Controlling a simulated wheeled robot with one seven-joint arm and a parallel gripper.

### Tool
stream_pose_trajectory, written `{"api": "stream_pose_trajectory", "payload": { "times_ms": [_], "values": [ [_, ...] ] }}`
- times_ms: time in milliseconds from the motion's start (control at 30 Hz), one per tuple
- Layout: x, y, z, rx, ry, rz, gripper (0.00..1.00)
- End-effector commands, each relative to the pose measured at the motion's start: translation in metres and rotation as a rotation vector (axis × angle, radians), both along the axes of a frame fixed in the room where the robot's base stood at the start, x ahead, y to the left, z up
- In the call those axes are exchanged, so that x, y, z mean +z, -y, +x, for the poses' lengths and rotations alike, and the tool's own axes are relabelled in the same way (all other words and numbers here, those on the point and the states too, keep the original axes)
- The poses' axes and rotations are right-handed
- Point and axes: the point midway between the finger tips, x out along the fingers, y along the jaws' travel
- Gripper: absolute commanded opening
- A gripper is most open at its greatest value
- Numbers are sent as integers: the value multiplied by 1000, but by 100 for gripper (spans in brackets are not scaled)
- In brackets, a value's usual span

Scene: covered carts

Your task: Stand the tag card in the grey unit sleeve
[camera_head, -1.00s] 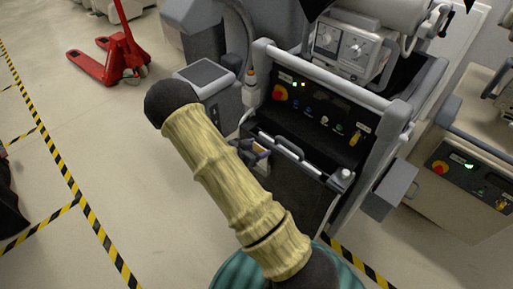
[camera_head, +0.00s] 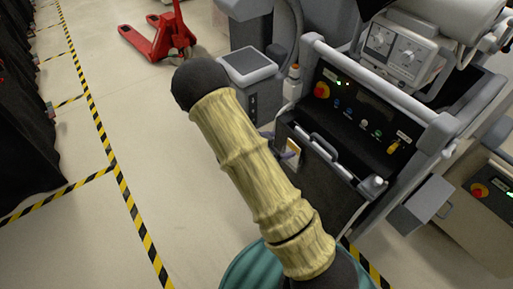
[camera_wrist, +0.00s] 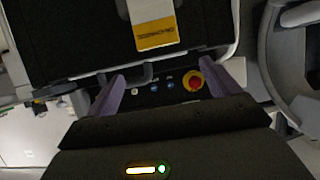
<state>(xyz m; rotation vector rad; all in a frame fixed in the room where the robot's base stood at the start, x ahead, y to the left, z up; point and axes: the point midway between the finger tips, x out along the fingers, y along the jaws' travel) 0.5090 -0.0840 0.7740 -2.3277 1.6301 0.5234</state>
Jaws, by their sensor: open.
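A flat pale piece with a yellow, dark-printed end, which looks like the tag card (camera_wrist: 157,34), is against the black front panel of the grey unit (camera_wrist: 75,35). In the head view a small part of the card (camera_head: 294,147) shows below the unit's handle. I cannot make out the sleeve separately, or tell whether the card is in it. My gripper (camera_wrist: 162,72) is open, with its two purple fingers apart and nothing between them. The card's yellow end is just beyond the fingertips, roughly centred between them. In the head view my arm hides most of the gripper.
The grey unit's control panel (camera_head: 362,112) has a red-yellow knob and a grey handle bar. A small grey pedestal (camera_head: 248,67) stands to its left and a grey box (camera_head: 422,203) juts out at its right. A red pallet jack (camera_head: 165,38) is farther back. Open floor lies left.

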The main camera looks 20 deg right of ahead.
Motion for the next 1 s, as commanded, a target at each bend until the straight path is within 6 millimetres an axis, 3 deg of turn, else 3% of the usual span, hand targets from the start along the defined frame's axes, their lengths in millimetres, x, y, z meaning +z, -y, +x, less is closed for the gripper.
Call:
{"api": "stream_pose_trajectory", "payload": {
  "times_ms": [500, 1000],
  "values": [
    [42, -84, -30, 2, 0, 1, 88],
    [46, -92, -34, 0, 1, 0, 88]
  ]
}}
